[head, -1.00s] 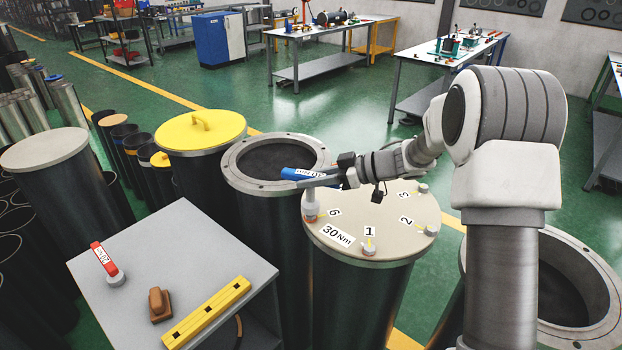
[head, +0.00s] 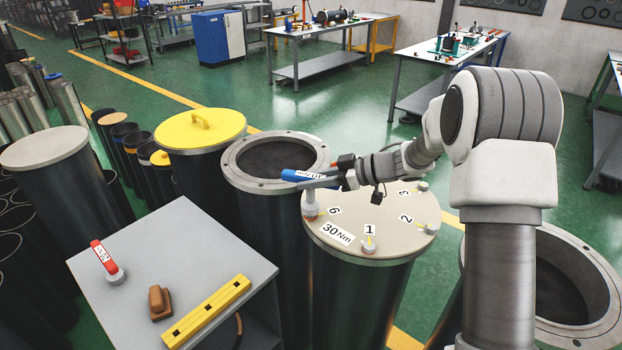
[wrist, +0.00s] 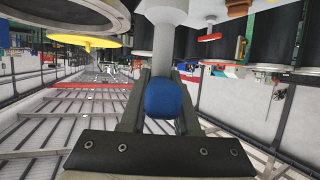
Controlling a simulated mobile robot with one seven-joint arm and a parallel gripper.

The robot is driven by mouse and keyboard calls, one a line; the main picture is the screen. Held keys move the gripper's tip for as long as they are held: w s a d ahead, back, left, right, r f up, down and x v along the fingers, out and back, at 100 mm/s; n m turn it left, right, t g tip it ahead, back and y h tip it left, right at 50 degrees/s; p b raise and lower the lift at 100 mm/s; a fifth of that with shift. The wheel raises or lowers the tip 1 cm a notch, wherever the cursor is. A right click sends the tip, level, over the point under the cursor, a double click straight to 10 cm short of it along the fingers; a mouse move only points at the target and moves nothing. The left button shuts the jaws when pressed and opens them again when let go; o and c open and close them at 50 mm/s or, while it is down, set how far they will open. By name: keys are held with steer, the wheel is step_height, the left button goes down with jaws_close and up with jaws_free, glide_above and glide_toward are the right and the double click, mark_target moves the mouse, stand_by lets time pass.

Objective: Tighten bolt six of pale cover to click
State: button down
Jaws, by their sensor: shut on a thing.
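The pale cover (head: 380,225) lies on a dark cylinder, with bolts along its rim, printed numbers and a "30 Nm" label. Bolt six is by the "6" mark at the cover's left edge, and the grey socket head of the blue-handled wrench (head: 298,176) stands over it and hides it. My gripper (head: 325,181) is shut on the wrench's blue handle, above the cover's left side. In the wrist view the blue handle end (wrist: 163,98) sits between the two fingers, with the grey wrench shaft beyond. Bolts one (head: 369,244) and two (head: 431,228) are in plain sight.
A grey cart (head: 190,240) at the front left bears a red-handled wrench (head: 104,256), a brown block (head: 160,302) and a yellow slotted bar (head: 207,311). An open flanged cylinder (head: 235,180) stands behind the wrench. A yellow-lidded cylinder (head: 200,130) stands further left.

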steer(key=shift+f, duration=0.9)
stand_by(0.3)
steer(key=shift+s+f+m+t+h, duration=0.1)
steer(key=shift+m+t+h, duration=0.3)
steer(key=shift+m+t, duration=0.55)
steer(key=shift+a+f+m+t+h, duration=0.1)
steer(key=shift+m+t+h, duration=1.5)
steer(key=shift+m+t, duration=0.75)
steer(key=shift+m+t+h, duration=1.2)
steer(key=shift+m+h, duration=1.1)
steer(key=shift+m+t+h, duration=0.4)
steer(key=shift+m+h, duration=0.4)
steer(key=shift+h, duration=0.1)
steer(key=shift+m+h, duration=0.3)
steer(key=shift+h, duration=0.1)
